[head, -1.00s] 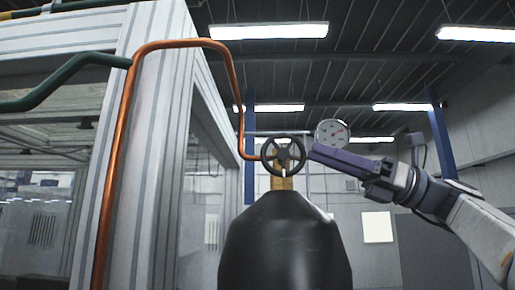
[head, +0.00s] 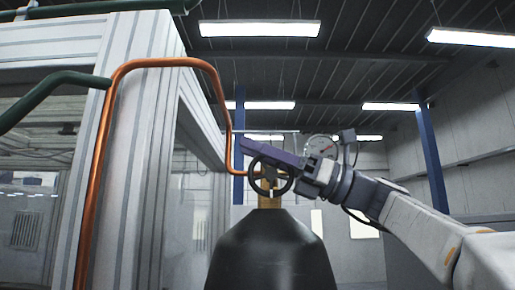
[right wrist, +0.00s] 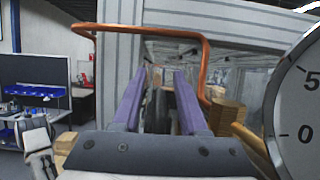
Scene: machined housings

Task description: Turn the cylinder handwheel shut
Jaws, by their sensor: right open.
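The dark handwheel (head: 270,176) sits upright on the brass valve (head: 269,197) at the top of a black cylinder (head: 272,250) in the head view. My right gripper (head: 245,143) comes in from the right, its purple fingers lying across the upper part of the wheel. In the right wrist view the two fingers (right wrist: 160,75) are apart, with a dark shape, apparently the wheel's rim (right wrist: 159,107), between them. I cannot tell whether they touch it. The brass valve (right wrist: 228,115) shows right of the fingers. My left gripper is not seen.
A copper pipe (head: 111,112) runs up, across and down to the valve. A pressure gauge (head: 321,147) stands close behind my right gripper and fills the right edge of the wrist view (right wrist: 303,105). A white-framed glazed enclosure (head: 130,150) stands left; the right side looks open.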

